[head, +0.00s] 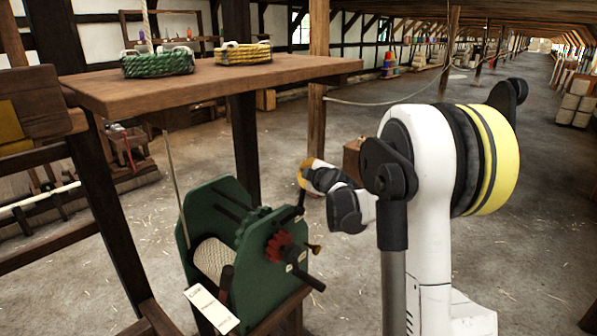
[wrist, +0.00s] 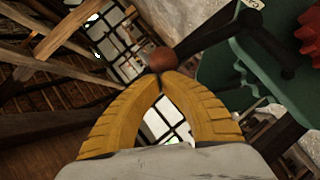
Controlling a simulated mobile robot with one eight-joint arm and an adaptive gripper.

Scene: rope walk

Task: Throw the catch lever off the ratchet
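A green winch (head: 262,275) stands at the lower middle of the head view, with rope on its drum (head: 212,262). A red ratchet wheel (head: 278,247) sits on its right side plate; its edge also shows in the wrist view (wrist: 311,38). The dark catch lever (head: 300,200) rises from the plate; in the wrist view it runs from the winch (wrist: 215,33) to a reddish-brown ball knob (wrist: 162,60). My gripper (head: 303,172) is at the lever's top. Its yellow fingers (wrist: 162,76) are shut, tips together just at the knob. I cannot tell whether they touch it.
A wooden table (head: 220,82) with a green rope coil (head: 157,64) and a yellow one (head: 243,54) stands above and behind the winch. A brass knob (head: 315,249) and a crank handle (head: 308,280) stick out rightward. A white label (head: 211,308) hangs in front.

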